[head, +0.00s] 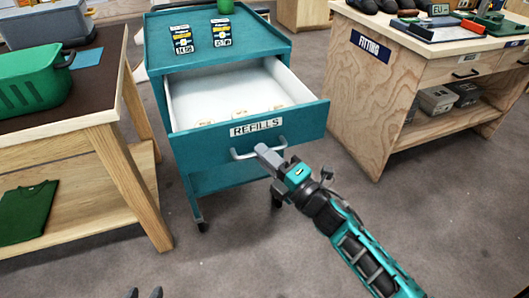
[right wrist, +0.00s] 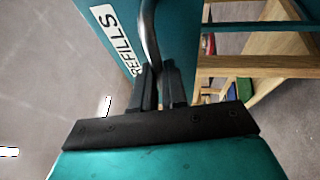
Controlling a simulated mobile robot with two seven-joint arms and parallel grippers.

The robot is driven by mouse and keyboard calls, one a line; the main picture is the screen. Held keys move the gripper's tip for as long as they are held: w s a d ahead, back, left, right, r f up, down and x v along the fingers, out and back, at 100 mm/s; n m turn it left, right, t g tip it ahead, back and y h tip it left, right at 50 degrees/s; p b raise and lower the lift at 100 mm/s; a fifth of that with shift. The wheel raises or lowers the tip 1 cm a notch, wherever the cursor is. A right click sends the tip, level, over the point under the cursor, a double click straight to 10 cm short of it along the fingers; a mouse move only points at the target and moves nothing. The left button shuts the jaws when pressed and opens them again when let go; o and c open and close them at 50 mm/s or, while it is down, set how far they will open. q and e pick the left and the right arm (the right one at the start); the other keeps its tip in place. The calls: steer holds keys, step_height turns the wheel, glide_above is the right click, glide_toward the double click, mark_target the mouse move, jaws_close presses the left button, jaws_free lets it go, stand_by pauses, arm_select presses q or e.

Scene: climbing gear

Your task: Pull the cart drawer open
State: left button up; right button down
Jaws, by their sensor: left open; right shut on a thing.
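The teal cart (head: 180,40) stands in the middle of the head view. Its drawer (head: 315,118), labelled REFILLS, is out toward me and shows a white interior with several small pale items on its floor. The grey bar handle (head: 240,155) is on the drawer front. My right gripper (head: 266,154) is shut on the handle near its right part. In the right wrist view the handle (right wrist: 149,35) runs down between the two dark fingers (right wrist: 158,85). My left gripper (head: 145,293) shows only its fingertips at the bottom edge, apart and empty.
A wooden table (head: 100,118) with a green bin (head: 35,80) stands on the left. A FITTING bench (head: 350,95) with shoes and drawers stands on the right. Grey floor is open in front of the cart.

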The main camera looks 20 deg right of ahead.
stand_by(0.3)
steer(key=c, duration=1.2)
jaws_free()
steer(key=shift+s, duration=0.1)
steer(key=v, duration=1.3)
steer(key=shift+r+p, duration=0.1)
steer(key=shift+p, duration=0.3)
